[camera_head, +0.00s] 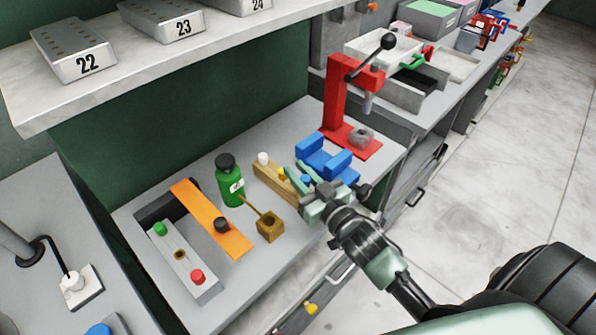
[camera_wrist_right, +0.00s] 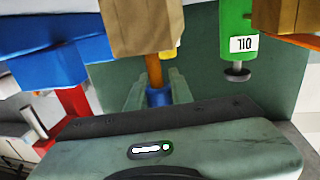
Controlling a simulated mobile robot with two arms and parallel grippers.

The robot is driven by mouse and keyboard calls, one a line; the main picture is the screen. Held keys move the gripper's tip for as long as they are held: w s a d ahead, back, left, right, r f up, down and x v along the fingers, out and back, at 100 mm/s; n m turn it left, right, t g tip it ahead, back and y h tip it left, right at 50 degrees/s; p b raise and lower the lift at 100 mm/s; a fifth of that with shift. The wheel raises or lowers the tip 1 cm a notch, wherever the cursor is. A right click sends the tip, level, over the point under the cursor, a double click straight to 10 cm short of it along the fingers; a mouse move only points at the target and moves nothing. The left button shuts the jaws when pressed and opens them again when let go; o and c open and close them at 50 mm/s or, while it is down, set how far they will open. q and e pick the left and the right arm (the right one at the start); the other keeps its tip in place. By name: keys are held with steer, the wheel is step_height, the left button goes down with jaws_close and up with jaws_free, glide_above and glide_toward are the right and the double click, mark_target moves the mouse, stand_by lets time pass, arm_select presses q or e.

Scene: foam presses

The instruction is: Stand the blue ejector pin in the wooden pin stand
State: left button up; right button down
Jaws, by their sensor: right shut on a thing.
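The wooden pin stand (camera_head: 270,174) is a long tan block on the bench, with a white-topped pin (camera_head: 263,158) and a yellow-topped pin (camera_head: 282,173) in it. My right gripper (camera_head: 304,181) is over its near right end, shut on the blue ejector pin (camera_head: 305,179). In the right wrist view, which is upside down, the fingers (camera_wrist_right: 158,96) grip the pin's blue head (camera_wrist_right: 158,97). Its brown shaft points down and meets the top edge of the stand (camera_wrist_right: 145,25). I cannot tell how far the tip is in a hole. My left gripper is out of view.
A blue vise (camera_head: 322,157) and a red press (camera_head: 337,107) stand close behind and right of the gripper. An orange strip (camera_head: 205,215) and a button box (camera_head: 180,262) lie farther left.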

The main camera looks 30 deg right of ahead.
steer(key=shift+f+b, duration=1.05)
steer(key=shift+f, duration=0.55)
steer(key=c, duration=1.2)
jaws_free()
steer(key=shift+o, duration=0.2)
steer(key=shift+s, duration=0.1)
steer(key=s, duration=0.5)
steer(key=s+d+b, duration=0.1)
steer(key=s, duration=0.1)
steer(key=shift+s, duration=0.3)
